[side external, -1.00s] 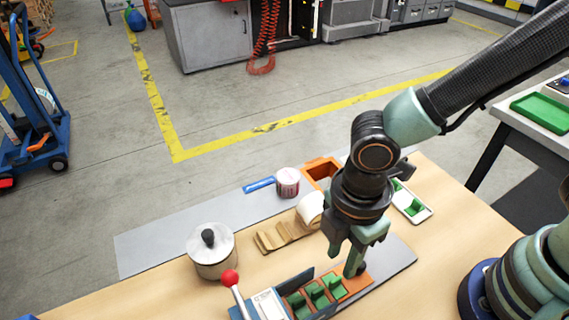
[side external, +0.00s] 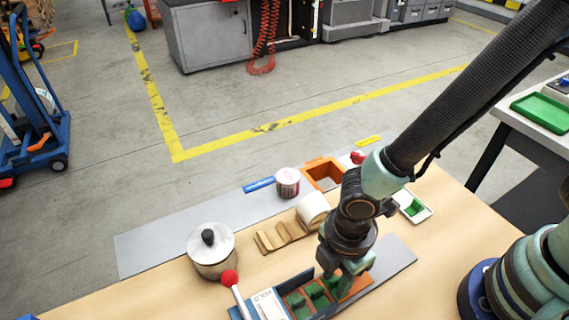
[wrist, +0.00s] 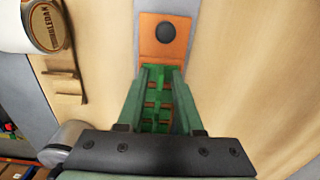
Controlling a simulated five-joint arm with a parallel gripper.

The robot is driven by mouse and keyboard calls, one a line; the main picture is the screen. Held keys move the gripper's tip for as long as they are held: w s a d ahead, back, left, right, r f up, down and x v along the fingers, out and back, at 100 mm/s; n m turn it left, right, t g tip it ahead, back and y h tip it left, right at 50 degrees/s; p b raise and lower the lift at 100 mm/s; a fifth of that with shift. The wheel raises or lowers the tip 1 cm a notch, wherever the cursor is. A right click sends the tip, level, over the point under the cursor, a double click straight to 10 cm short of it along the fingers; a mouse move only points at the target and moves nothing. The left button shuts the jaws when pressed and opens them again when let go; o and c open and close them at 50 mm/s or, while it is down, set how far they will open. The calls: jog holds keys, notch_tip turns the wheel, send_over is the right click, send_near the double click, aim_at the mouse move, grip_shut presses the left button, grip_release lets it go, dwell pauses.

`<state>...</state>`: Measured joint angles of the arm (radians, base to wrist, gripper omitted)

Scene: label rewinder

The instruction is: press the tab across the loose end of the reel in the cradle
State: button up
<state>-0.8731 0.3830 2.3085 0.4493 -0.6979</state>
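A white reel (side external: 313,208) stands in a wooden cradle (side external: 280,236). Green tabs (side external: 317,296) sit in the slots of a rack near the front. My gripper (side external: 338,279) is low over the right end of this rack, to the front right of the cradle. In the wrist view, its fingertips (wrist: 160,70) are apart, with green tabs between and below them. Contact with a tab cannot be told.
A lidded metal pot (side external: 211,252) and a red-knobbed lever (side external: 231,281) stand left of the rack. Behind the cradle are a pink-and-white reel (side external: 288,183) and an orange open bin (side external: 324,175). A white tray with a green piece (side external: 413,207) lies to the right.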

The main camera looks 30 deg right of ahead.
aim_at(336, 279)
grip_shut()
jog(key=shift+r, duration=3)
